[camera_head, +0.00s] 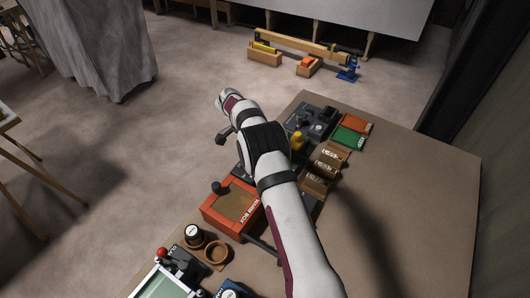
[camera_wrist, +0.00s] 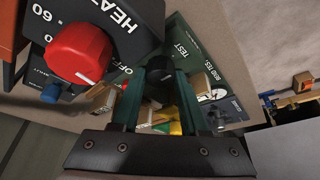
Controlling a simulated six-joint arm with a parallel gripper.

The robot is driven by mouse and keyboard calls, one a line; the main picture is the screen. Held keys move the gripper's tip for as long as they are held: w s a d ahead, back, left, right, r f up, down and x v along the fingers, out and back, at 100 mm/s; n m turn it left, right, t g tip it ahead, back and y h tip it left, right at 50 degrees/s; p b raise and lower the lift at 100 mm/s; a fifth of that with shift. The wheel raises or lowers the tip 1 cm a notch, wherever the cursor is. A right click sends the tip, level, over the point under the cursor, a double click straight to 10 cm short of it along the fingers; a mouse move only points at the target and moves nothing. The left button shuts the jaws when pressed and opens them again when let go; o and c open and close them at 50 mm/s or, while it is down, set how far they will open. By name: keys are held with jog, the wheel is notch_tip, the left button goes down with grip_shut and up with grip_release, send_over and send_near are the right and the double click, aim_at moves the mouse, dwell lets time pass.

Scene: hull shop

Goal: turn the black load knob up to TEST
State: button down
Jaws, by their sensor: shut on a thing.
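The black load knob (camera_wrist: 158,86) sits between the two green fingers of my gripper (camera_wrist: 157,78) in the wrist view. The fingers are shut on it, one on each side, and hide much of it. A dark green panel (camera_wrist: 203,52) marked TEST lies just right of the fingers. I cannot tell for certain which mark the knob points to. In the head view my own arm covers the knob and the gripper.
A big red knob (camera_wrist: 80,52) on a dark HEAT panel (camera_wrist: 125,22) is close on the left, with a blue button (camera_wrist: 50,93) below. The head view shows an orange-rimmed box (camera_head: 205,208), small brown boxes (camera_head: 327,160) and a green tray (camera_head: 349,138). The table's right side (camera_head: 420,200) is clear.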

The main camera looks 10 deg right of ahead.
jog(key=shift+c, duration=2.1)
grip_release()
jog(key=v, duration=1.5)
jog(key=shift+a+r, duration=0.25)
jog(key=shift+r, duration=0.1)
jog(key=shift+r, duration=0.1)
jog(key=s+d+r+n+y, duration=0.15)
jog(key=s+r+n, duration=0.3)
jog(key=s, duration=0.45)
jog(key=s+d+r+n+y, duration=0.1)
jog(key=s+r+n+y, duration=0.3)
jog(key=s, duration=0.6)
jog(key=s+a+f+n, duration=0.1)
jog(key=s+f+n, duration=0.1)
jog(key=s, duration=0.9)
jog(key=s+a+f+n, duration=0.1)
jog(key=s+f+n, duration=0.1)
jog(key=s, duration=0.9)
jog(key=shift+s+a+f+y, duration=0.2)
jog(key=shift+a+f+y, duration=0.2)
jog(key=shift+f, duration=0.1)
